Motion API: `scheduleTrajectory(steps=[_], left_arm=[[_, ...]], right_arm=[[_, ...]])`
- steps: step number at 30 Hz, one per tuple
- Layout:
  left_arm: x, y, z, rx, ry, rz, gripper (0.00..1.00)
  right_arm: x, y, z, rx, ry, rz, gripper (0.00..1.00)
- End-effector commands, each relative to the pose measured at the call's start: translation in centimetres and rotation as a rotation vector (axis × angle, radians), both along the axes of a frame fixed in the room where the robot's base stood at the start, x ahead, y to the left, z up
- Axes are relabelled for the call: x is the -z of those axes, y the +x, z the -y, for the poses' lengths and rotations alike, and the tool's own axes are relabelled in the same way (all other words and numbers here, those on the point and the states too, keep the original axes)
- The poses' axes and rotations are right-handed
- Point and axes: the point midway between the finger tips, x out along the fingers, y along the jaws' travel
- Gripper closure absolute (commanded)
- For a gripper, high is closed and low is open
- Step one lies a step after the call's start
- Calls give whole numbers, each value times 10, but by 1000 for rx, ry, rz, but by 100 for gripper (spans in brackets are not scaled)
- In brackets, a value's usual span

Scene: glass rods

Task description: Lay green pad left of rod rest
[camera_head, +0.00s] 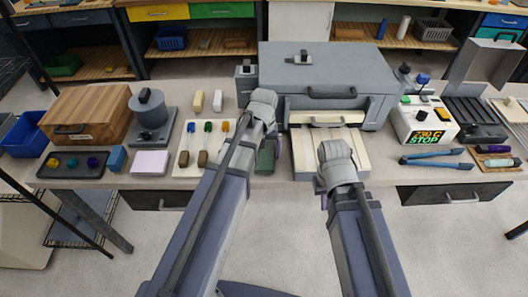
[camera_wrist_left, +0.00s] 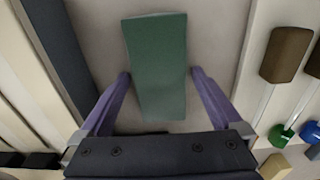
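The green pad (camera_head: 265,156) lies on the bench between the pale board of glass rods and the slatted cream block. It also shows in the left wrist view (camera_wrist_left: 157,50). My left gripper (camera_wrist_left: 160,77) is open above it, with one purple finger beside each long edge and narrow gaps. The pale board (camera_head: 182,171) holds several rods with coloured ends and brown blocks; I cannot tell whether it is the rod rest. In the head view, my left wrist hides the left gripper's fingers. My right gripper (camera_head: 323,193) is over the slatted block's front; its fingertips are hidden.
The slatted cream block (camera_head: 304,157) stands in front of a grey kiln (camera_head: 325,75). A lilac pad (camera_head: 150,162), a blue block (camera_head: 117,158) and a dark tray (camera_head: 45,171) lie left of the rod board. Blue-handled tongs (camera_head: 436,161) lie at right.

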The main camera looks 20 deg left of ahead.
Motion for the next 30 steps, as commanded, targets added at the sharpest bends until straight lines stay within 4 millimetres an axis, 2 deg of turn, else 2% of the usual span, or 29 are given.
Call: scheduleTrajectory(steps=[8,14,20,30], left_arm=[[-1,0,0,0,0,0,0],[-12,0,0,0,0,0,0],[-36,0,0,0,0,0,0],[-89,0,0,0,0,0,0]], right_arm=[[-1,0,0,0,0,0,100],[-12,0,0,0,0,0,100],[-36,0,0,0,0,0,100],[-89,0,0,0,0,0,100]])
